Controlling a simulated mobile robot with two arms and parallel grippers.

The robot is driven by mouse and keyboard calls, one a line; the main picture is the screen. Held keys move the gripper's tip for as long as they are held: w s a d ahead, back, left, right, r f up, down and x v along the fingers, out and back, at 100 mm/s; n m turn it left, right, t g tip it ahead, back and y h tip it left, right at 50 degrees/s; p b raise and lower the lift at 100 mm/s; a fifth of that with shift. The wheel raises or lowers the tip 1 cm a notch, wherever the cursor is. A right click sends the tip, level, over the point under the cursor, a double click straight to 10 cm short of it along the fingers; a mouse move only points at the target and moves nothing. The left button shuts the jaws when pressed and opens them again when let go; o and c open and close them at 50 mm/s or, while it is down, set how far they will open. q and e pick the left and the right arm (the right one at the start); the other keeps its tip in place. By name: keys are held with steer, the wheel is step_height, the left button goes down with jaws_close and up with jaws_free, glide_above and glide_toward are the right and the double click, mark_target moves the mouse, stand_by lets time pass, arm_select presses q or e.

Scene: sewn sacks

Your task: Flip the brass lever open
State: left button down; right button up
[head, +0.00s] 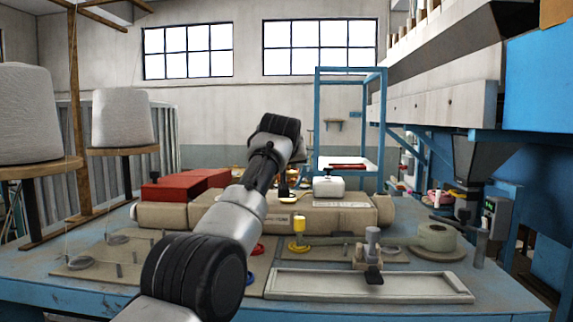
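One of my arms comes in from the bottom, left of the middle, and reaches up and away over the table. It hides part of the bench behind it. I cannot make out the fingers of either gripper. Small brass-coloured parts (284,193) show just right of the arm, behind the long beige machine body (330,212). They are too small and partly covered, so I cannot tell whether one is the brass lever or how it is set.
The blue table (500,298) holds a shallow grey tray (370,286) at the front right, a yellow-topped post (298,232), a tape roll (436,237) and red blocks (170,192). White thread cones (122,118) stand left. A blue frame (318,120) rises behind.

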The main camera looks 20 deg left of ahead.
arm_select(q)
steer(key=shift+r, duration=0.25)
steer(key=c, duration=1.1)
jaws_free()
steer(key=shift+c, duration=0.2)
steer(key=shift+o, duration=0.6)
steer(key=shift+f, duration=0.1)
steer(key=b+v, duration=0.9)
steer(key=v, duration=0.1)
steer(key=shift+s+r, duration=0.25)
steer(key=shift+r, duration=0.1)
